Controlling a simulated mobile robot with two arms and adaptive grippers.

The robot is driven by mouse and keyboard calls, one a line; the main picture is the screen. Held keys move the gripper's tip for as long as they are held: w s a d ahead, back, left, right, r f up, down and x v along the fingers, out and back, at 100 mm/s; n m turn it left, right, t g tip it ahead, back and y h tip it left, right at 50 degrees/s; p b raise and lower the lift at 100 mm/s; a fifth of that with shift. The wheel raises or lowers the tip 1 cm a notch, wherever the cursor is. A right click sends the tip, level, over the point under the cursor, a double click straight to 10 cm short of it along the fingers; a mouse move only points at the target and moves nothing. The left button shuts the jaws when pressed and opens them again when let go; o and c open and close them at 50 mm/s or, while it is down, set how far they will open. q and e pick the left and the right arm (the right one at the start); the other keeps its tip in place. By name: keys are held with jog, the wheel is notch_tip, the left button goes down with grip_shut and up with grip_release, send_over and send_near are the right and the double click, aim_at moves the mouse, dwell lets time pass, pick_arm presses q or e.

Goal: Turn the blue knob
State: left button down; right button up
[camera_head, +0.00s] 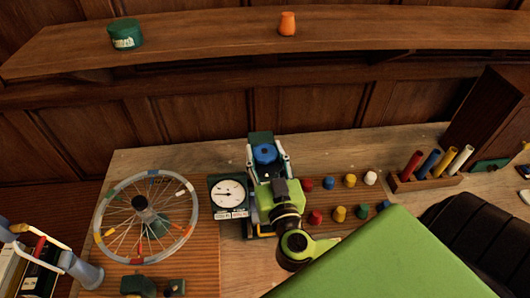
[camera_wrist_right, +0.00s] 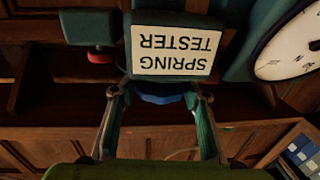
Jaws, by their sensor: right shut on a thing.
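The blue knob (camera_head: 265,153) is on the dark green spring tester (camera_head: 258,138), which stands on the workbench. My right gripper (camera_head: 266,146) reaches over the tester from the front, with one finger on each side of the knob, and is shut on it. In the right wrist view, the blue knob (camera_wrist_right: 162,98) shows as a low blue edge between the fingertips, partly hidden under the tester's upside-down "SPRING TESTER" label (camera_wrist_right: 176,52).
A white dial gauge (camera_head: 228,194) stands just left of the tester. A spoked wheel (camera_head: 110,205) is farther left. Several coloured pegs (camera_head: 350,181) stand to the right, before a rack of coloured rods (camera_head: 430,184). A shelf (camera_head: 200,38) runs behind.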

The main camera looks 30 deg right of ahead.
jog(key=m+g+h, duration=0.2)
jog(key=m+h, duration=0.1)
jog(key=h, duration=0.1)
jog(key=shift+r+m+g+h, duration=0.1)
jog(key=shift+m+g+h, duration=0.3)
jog(key=shift+r+m+g+h, duration=0.1)
jog(key=shift+m+g+h, duration=1.3)
jog(key=shift+g+h, duration=0.3)
jog(key=shift+h, duration=0.3)
jog(key=o, duration=1.1)
jog(key=shift+o, duration=0.2)
